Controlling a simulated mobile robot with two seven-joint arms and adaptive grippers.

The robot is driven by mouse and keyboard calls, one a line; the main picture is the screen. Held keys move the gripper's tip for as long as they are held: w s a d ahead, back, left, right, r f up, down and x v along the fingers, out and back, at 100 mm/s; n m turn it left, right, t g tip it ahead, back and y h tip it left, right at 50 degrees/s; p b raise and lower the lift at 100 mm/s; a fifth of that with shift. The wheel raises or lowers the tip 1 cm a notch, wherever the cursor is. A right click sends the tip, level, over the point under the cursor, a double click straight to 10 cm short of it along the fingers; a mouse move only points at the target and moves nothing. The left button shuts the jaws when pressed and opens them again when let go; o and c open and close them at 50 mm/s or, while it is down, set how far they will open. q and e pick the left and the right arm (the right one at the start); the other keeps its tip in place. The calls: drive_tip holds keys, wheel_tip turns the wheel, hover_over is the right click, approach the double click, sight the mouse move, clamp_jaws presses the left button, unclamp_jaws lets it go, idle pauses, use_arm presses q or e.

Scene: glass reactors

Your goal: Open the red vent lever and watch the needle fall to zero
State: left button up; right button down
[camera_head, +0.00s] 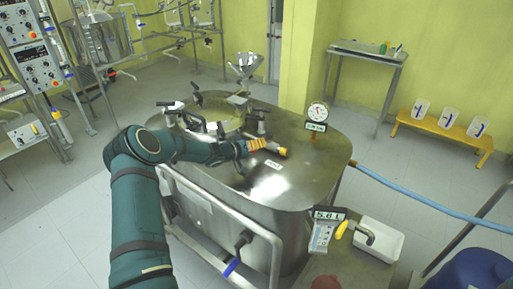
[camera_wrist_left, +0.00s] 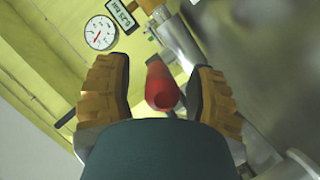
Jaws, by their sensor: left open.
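The red vent lever (camera_wrist_left: 162,86) shows in the wrist view between the two orange-padded fingers of my open left gripper (camera_wrist_left: 159,92). It lies nearer the right finger; I cannot tell whether it touches. In the head view my left gripper (camera_head: 268,147) reaches over the steel vessel lid (camera_head: 325,160), and I cannot make out the lever there. The round white pressure gauge (camera_head: 318,112) stands on the lid beyond the gripper. It also shows in the wrist view (camera_wrist_left: 100,33), its needle off to one side, with a small "bar" readout (camera_wrist_left: 121,14) beside it. My right gripper is not in view.
Clamps and fittings (camera_head: 190,115) crowd the lid's left side. A blue hose (camera_head: 420,200) leaves the vessel to the right. A "5.6 L" display (camera_head: 329,215) and white tub (camera_head: 375,240) stand in front right. A yellow bench (camera_head: 440,130) stands by the wall.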

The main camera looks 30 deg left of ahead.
use_arm(q)
clamp_jaws()
idle(0.6)
